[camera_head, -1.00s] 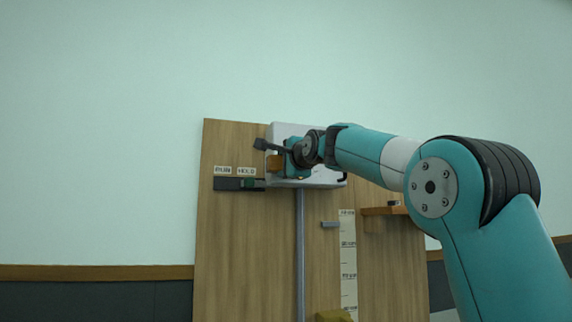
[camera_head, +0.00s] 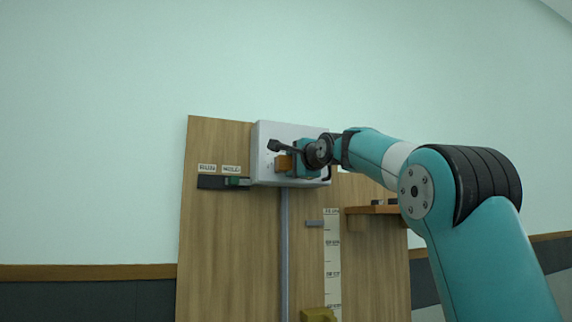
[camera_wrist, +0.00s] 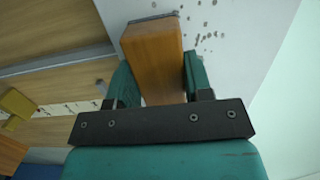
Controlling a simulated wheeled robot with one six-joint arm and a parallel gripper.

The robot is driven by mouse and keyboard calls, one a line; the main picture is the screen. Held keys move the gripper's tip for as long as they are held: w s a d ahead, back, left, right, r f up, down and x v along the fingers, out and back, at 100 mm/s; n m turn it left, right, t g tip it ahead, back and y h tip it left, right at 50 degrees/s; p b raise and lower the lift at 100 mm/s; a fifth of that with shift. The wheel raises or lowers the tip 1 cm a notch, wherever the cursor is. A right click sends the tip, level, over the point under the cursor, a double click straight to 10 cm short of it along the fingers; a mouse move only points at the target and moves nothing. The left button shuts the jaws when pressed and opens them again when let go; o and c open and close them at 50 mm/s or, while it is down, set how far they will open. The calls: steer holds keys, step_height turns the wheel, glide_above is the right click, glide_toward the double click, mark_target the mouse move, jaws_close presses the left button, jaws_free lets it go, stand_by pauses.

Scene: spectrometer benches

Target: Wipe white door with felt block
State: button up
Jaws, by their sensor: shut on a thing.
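The white door (camera_head: 262,140) is the front of a pale box mounted high on a wooden board. Grey specks mark it left of my gripper in the head view, and they show beside the block in the wrist view (camera_wrist: 205,36). My gripper (camera_head: 290,163) is in front of the door. In the wrist view its teal fingers (camera_wrist: 155,85) are shut on the felt block (camera_wrist: 153,60), an orange-brown block with a thin dark grey strip at its far end. That end is at or very near the door; I cannot tell if it touches. My gripper and arm hide the door's right part.
On the wooden board (camera_head: 235,250) are a dark rail with a green piece (camera_head: 225,183), a grey vertical pipe (camera_head: 285,250), a grey peg (camera_head: 315,224) and a marked strip (camera_head: 332,255). A small wooden shelf (camera_head: 372,210) is at right; a yellow object (camera_head: 318,315) is below.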

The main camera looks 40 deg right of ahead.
mark_target(265, 152)
steer(key=shift+s+d+r, duration=0.75)
steer(key=shift+d+r, duration=0.05)
steer(key=shift+d, duration=1.8)
steer(key=shift+w+a+b, duration=0.25)
steer(key=shift+w+a, duration=0.3)
steer(key=shift+a, duration=1.4)
steer(key=shift+w+a+b, duration=0.2)
steer(key=shift+w+a, duration=0.4)
steer(key=shift+a, duration=1.35)
steer(key=shift+w+a+b, duration=0.25)
steer(key=shift+w+a, duration=0.3)
steer(key=shift+a, duration=1.4)
steer(key=shift+r+p, duration=0.75)
steer(key=shift+r, duration=0.15)
steer(key=s+d, duration=0.3)
steer(key=d, duration=0.8)
steer(key=shift+s+d, duration=0.2)
steer(key=shift+d, duration=0.15)
steer(key=shift+s+f, duration=0.1)
steer(key=shift+s+a+b, duration=0.3)
steer(key=shift+s+b, duration=0.1)
steer(key=shift+s, duration=0.55)
steer(key=shift+s+a+b, duration=0.25)
steer(key=shift+s+b, duration=0.2)
steer(key=shift+s, duration=0.5)
steer(key=shift+s+a+b, duration=0.3)
steer(key=shift+s+b, duration=0.1)
steer(key=shift+s, duration=0.55)
